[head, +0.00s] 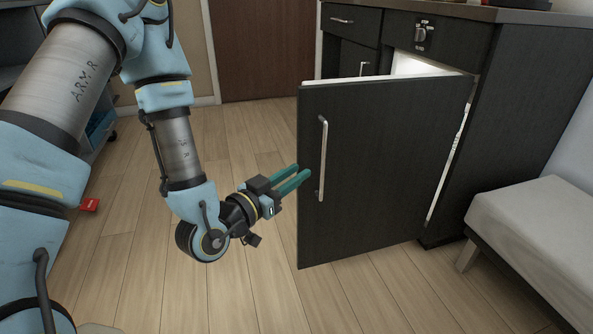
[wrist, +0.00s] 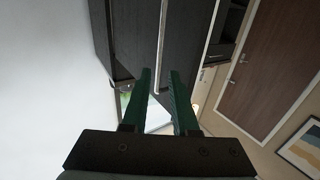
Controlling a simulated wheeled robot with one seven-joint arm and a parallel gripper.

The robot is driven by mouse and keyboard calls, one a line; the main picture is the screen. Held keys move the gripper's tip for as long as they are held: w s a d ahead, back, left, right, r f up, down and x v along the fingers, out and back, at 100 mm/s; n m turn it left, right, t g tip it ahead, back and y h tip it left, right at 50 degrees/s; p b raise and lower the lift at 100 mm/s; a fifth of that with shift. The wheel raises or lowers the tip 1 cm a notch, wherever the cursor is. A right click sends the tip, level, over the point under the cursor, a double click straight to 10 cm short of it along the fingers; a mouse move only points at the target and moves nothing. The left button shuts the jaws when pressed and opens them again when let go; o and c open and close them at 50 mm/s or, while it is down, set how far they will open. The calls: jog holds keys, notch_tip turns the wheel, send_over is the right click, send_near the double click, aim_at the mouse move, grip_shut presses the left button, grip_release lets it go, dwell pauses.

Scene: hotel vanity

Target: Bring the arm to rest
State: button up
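My gripper (head: 290,180) is at the end of my blue and grey arm, in the middle of the head view.
The door stands ajar from a dark cabinet (head: 527,110) with a lit interior. A pale bench (head: 535,215) is at the right. A brown room door (head: 262,50) is at the back. A small red thing (head: 89,205) lies at the left. Wood floor (head: 250,130) is clear behind my gripper.

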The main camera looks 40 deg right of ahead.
dwell(0.3)
jog(key=w+a+f+n+t+y, duration=0.2)
jog(key=w+a+y, duration=0.3)
jog(key=w+a, duration=0.3)
jog(key=w+a+f+n+t+y, duration=0.1)
jog(key=w+a+n+y, duration=0.3)
jog(key=w+a, duration=0.5)
jog(key=s+a+r+n+g+y, duration=0.1)
jog(key=a+n+y, duration=0.25)
jog(key=a, duration=0.55)
jog(key=a+r+n+g+y, duration=0.15)
jog(key=a+y, duration=0.25)
jog(key=a, duration=0.4)
jog(key=s+a+r+n+g+p, duration=0.1)
jog(key=s+a+r+n+g, duration=0.1)
jog(key=s+a+r+n, duration=0.35)
notch_tip(320, 180, up, 31)
jog(key=a+m+p, duration=0.1)
jog(key=m+p, duration=0.1)
jog(key=p, duration=3)
jog(key=shift+s+y, duration=0.2)
jog(key=shift+y, duration=0.25)
